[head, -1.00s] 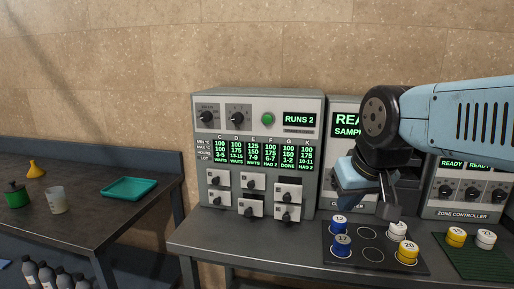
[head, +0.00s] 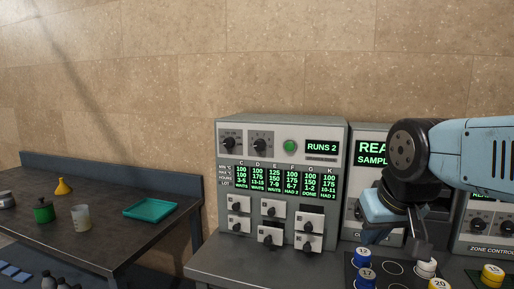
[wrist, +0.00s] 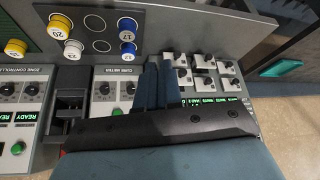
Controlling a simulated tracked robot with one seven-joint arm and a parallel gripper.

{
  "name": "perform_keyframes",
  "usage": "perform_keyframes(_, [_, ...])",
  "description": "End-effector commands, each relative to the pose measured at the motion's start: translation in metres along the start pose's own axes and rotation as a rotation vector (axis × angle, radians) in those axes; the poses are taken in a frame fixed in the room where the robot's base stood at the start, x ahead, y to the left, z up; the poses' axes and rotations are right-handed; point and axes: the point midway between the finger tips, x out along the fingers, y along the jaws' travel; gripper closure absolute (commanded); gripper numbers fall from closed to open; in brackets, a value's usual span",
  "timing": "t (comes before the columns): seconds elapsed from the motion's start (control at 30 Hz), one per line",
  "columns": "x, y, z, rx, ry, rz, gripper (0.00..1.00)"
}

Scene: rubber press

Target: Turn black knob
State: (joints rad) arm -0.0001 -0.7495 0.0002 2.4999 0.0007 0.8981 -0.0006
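Two black knobs show at the top left of the grey panel box (head: 340,190) in the head view: a left one (head: 229,143) and a right one (head: 260,145). More black knobs (wrist: 33,89) sit on the zone controller, and another (wrist: 104,88) on the cure meter, in the wrist view. My gripper (head: 400,245) is right of the panel box, in front of the cure meter, pointing down, away from the upper knobs. In the wrist view its fingers (wrist: 157,62) lie side by side with no clear gap and nothing visible between them.
A dark rack (head: 395,268) with white, blue and yellow numbered caps stands on the bench below my gripper. Small white drawer-like units (head: 270,237) with black handles fill the panel's lower half. A side table at left holds a teal tray (head: 150,208), yellow funnel (head: 63,186) and beaker (head: 81,217).

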Motion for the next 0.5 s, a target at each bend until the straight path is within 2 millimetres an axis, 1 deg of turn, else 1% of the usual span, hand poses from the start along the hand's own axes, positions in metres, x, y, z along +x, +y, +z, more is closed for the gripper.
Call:
perform_keyframes(0.03, [0.001, -0.002, -0.003, -0.004, 0.005, -0.003, 0.89])
perform_keyframes(0.07, [0.002, -0.003, -0.005, -0.008, 0.013, -0.006, 0.87])
perform_keyframes(0.17, [0.01, -0.014, -0.024, -0.034, 0.061, -0.025, 0.77])
perform_keyframes(0.27, [0.023, -0.032, -0.053, -0.073, 0.147, -0.056, 0.67])
perform_keyframes(0.4, [0.041, -0.064, -0.1, -0.126, 0.295, -0.1, 0.54])
perform_keyframes(0.5, [0.052, -0.086, -0.13, -0.154, 0.4, -0.124, 0.44])
